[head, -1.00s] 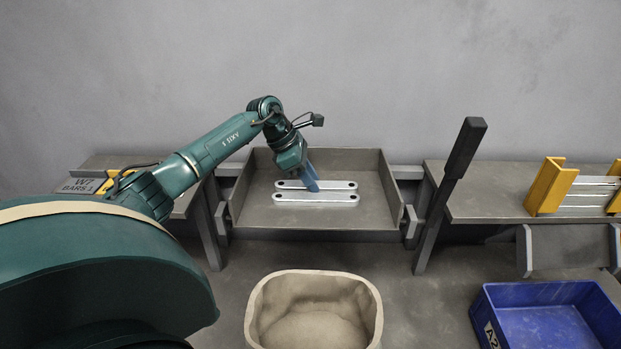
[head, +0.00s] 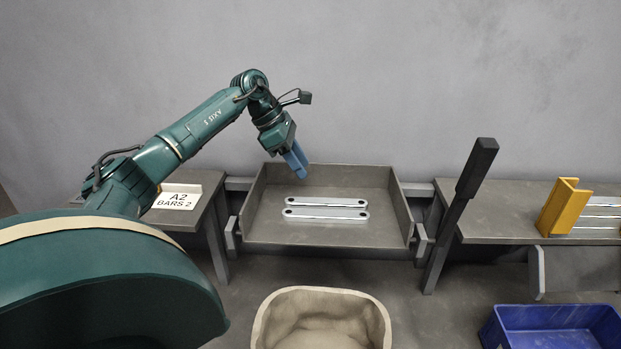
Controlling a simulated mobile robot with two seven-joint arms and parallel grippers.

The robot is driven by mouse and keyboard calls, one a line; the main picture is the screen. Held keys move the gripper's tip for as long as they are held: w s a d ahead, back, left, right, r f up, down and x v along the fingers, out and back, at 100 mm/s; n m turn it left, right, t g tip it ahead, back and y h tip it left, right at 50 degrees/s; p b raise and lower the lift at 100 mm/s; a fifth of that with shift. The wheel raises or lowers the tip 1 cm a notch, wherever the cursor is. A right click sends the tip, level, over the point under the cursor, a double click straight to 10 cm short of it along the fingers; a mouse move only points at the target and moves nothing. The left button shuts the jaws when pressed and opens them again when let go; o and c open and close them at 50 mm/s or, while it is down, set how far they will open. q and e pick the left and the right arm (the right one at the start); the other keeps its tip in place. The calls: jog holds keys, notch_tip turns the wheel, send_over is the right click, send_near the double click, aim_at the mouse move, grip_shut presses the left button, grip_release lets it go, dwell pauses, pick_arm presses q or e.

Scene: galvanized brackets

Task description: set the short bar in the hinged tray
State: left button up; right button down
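The hinged tray (head: 378,231) is a grey open-fronted metal tray between two benches, lying about level. Two silver bars with a hole near each end lie flat in it, side by side: a rear bar (head: 326,202) and a front bar (head: 325,213). They look close in length, so I cannot tell which is the short bar. My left gripper (head: 297,166) has blue fingers and hangs above the rear part of the tray, apart from both bars. Nothing shows between its fingers, and their gap is unclear. My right gripper is not in view.
A dark upright lever (head: 467,187) stands right of the tray. A yellow rack (head: 562,208) with bars sits on the right bench. A beige bin (head: 376,309) and a blue bin (head: 560,316) are in front. A label card (head: 177,201) reading "A2 BARS 2" is at left.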

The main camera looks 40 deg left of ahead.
pick_arm(q)
jog(key=shift+v, duration=0.95)
jog(key=shift+d, duration=0.1)
